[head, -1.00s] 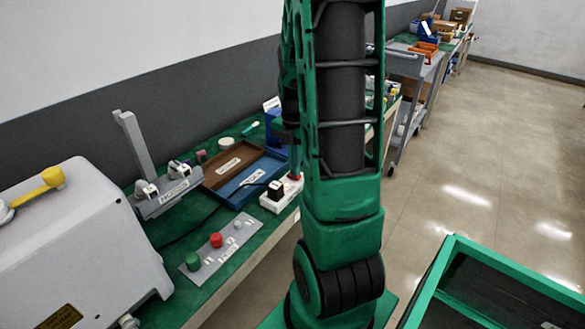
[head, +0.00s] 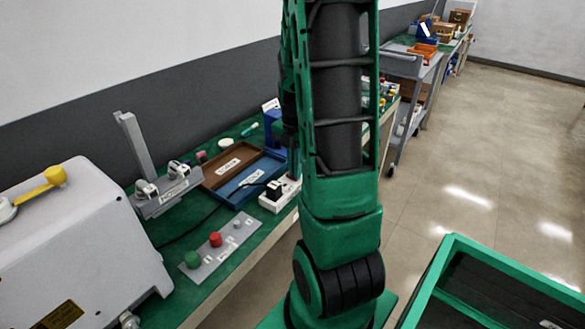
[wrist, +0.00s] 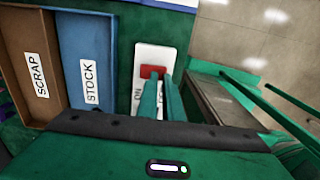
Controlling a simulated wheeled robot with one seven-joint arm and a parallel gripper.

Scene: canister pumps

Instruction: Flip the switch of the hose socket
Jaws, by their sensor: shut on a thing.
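The hose socket (head: 270,203) is a white block near the front edge of the green bench, with a black plug standing on it. In the wrist view a white switch plate (wrist: 142,58) shows, with a red rocker switch (wrist: 153,72) and ON/OFF lettering partly covered by my fingers. My gripper (wrist: 160,82) is over the plate with its green fingertips at the lower edge of the red switch, shut on it. The arm hides most of the gripper and the right end of the socket in the head view.
A brown SCRAP tray (wrist: 14,28) and blue STOCK tray (wrist: 70,40) lie left of the switch. A grey button panel (head: 205,262) stands nearer, beside a large grey machine (head: 80,235). A green-rimmed bin (head: 440,262) is at the lower right. Open floor lies right of the bench.

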